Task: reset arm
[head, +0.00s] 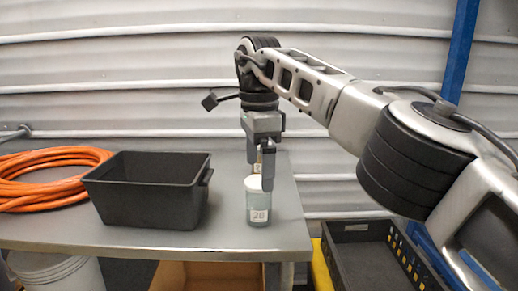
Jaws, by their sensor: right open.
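My right gripper (260,168) points down over the right part of the metal table. Its jaws are open. A small clear jar (258,208) with a white top and a label that seems to read "28" stands upright right below the fingers. One finger overlaps the jar's top in the head view; I cannot tell whether they touch. Part of another labelled item (257,166) shows behind the fingers, mostly hidden. My left gripper is not in view.
A black bin (150,205) stands left of the jar on the table (190,240). A coiled orange hose (50,185) lies at the far left. Below are a white bucket (60,272), a cardboard box (200,275) and a dark crate (365,262). A corrugated wall is behind.

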